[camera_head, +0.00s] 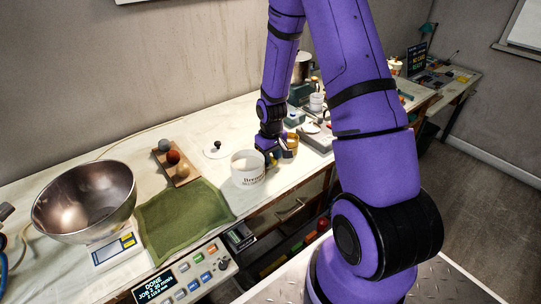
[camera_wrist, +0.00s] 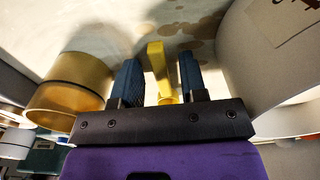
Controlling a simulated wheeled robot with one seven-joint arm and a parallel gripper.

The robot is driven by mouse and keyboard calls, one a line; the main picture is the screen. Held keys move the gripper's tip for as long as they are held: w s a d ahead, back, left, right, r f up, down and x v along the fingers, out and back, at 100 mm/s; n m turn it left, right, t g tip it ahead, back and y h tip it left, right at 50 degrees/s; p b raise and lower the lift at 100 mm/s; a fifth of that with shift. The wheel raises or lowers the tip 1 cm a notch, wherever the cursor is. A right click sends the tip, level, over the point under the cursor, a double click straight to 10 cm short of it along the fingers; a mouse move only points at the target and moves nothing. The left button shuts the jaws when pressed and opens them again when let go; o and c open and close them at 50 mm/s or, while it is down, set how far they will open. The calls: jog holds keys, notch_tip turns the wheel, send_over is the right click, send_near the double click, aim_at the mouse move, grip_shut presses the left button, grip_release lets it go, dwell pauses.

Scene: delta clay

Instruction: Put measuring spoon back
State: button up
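A narrow yellow piece, likely the measuring spoon (camera_wrist: 157,62), stands between my gripper's two blue fingers in the wrist view. A narrow gap shows on each side of it, so my gripper (camera_wrist: 159,75) looks open around it. Its lower part is hidden behind the gripper's bar. In the head view my gripper (camera_head: 274,158) is low over the table, just right of the white mug (camera_head: 247,170) with lettering. The mug (camera_wrist: 262,60) also fills the right of the wrist view. A brass-coloured cup (camera_wrist: 72,103) is to the left of the fingers; it shows in the head view (camera_head: 291,139).
A green cloth (camera_head: 185,218), a large metal bowl (camera_head: 84,200) on a scale and a wooden board (camera_head: 176,165) with several balls lie to the left. Jars and a grey device (camera_head: 318,138) crowd the table right of my gripper. The table's front edge is close.

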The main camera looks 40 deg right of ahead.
jog(key=s+a+r+t, duration=0.1)
jog(key=s+a+r, duration=0.15)
jog(key=r, duration=0.75)
jog(key=s+a+r, duration=0.2)
jog(key=s+r, duration=0.1)
jog(key=r, duration=0.7)
jog(key=s+a+r+t, duration=0.1)
jog(key=s+a+r, duration=0.1)
jog(key=r, duration=0.8)
jog(key=s+a+r+t, duration=0.1)
jog(key=s+a+r, duration=0.2)
jog(key=s, duration=0.5)
jog(key=s+a+r+t, duration=0.1)
jog(key=s+a+r, duration=0.1)
jog(key=s+r, duration=0.4)
jog(key=shift+s+a+t, duration=0.4)
jog(key=shift+s, duration=0.85)
